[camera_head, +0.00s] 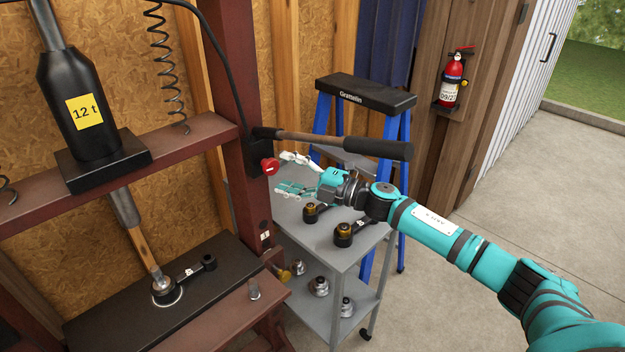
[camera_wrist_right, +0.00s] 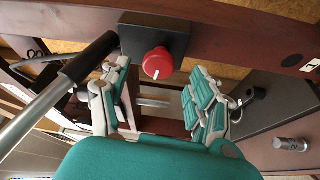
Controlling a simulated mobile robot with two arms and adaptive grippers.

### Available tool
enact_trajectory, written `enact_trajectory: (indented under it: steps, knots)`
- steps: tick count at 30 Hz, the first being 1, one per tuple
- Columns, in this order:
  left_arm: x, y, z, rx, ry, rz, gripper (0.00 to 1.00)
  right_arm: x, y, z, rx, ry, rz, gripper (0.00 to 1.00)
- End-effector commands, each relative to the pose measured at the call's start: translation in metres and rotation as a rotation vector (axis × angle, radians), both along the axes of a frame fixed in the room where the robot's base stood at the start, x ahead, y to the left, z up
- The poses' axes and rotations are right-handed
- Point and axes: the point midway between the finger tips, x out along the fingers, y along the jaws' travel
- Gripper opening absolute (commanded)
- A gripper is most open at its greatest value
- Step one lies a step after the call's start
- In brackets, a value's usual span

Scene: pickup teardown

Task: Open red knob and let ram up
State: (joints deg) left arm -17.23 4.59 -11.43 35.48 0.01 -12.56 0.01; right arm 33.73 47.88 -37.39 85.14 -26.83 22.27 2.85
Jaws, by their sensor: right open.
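The red knob (camera_head: 270,166) sits on a black valve block (camera_head: 259,152) on the press's red upright. In the right wrist view the knob (camera_wrist_right: 158,63) shows ahead, between my spread fingers. My right gripper (camera_head: 285,172) is open, just right of the knob and apart from it; in the wrist view its fingers (camera_wrist_right: 160,95) hold nothing. The ram (camera_head: 145,240) extends down from the black 12 t cylinder (camera_head: 88,100), its tip on a part (camera_head: 168,292) on the press bed. My left gripper is out of view.
A pump handle (camera_head: 345,143) reaches right from the block, above my right gripper. A grey cart (camera_head: 345,262) with several parts stands below my right arm. A blue ladder (camera_head: 388,190) stands behind it. A fire extinguisher (camera_head: 451,82) hangs on a post.

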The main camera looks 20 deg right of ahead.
Motion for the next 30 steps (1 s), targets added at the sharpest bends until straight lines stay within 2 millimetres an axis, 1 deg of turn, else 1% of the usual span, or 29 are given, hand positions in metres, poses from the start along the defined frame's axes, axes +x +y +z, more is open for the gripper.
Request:
enact_trajectory:
  steps: [1,6,9,12,18,30]
  knots:
    - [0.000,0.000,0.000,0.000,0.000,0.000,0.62,-0.010,-0.009,-0.003,-0.003,0.005,-0.001,0.62]
    - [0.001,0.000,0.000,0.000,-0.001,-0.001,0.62,-0.037,-0.033,-0.006,-0.002,0.005,-0.001,0.62]
    - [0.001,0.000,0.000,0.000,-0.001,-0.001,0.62,-0.049,-0.044,-0.006,-0.002,0.005,0.000,0.62]
    - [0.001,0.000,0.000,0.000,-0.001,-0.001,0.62,-0.057,-0.051,-0.007,-0.001,0.004,0.000,0.62]
    - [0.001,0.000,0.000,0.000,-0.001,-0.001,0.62,-0.062,-0.056,-0.006,-0.001,0.002,0.000,0.62]
    - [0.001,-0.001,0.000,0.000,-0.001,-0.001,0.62,-0.062,-0.056,-0.006,0.000,0.001,0.000,0.62]
